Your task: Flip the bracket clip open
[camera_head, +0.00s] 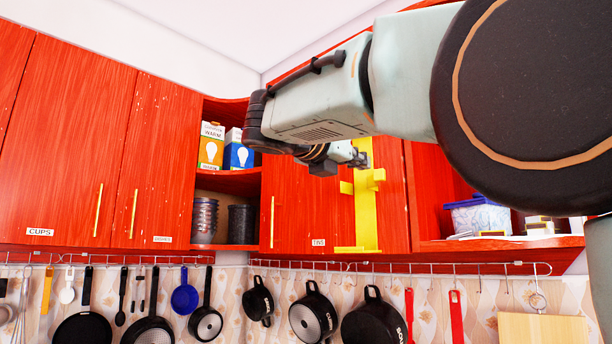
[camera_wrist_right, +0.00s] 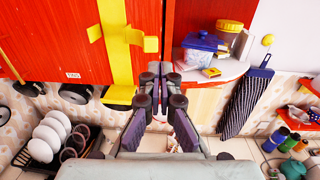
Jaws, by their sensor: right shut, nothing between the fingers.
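A yellow bracket (camera_head: 366,215) runs up the red cabinet front, with short side arms and a wider foot at its lower end. In the right wrist view the yellow bracket (camera_wrist_right: 115,60) shows a tab (camera_wrist_right: 150,44) sticking out to the right; I cannot tell for certain whether this is the clip. My right gripper (camera_head: 359,158) is in front of the bracket's upper part and hides some of it. In the right wrist view my right gripper (camera_wrist_right: 160,76) is shut and empty, just below the tab. Whether it touches the bracket is unclear. My left gripper is out of view.
Red cabinet doors (camera_head: 65,140) line the wall, with an open shelf (camera_head: 225,182) of boxes and cups. A rail (camera_head: 400,266) with several hanging pans runs below. A blue-lidded container (camera_head: 478,216) stands on the shelf at right. My right arm covers the upper right.

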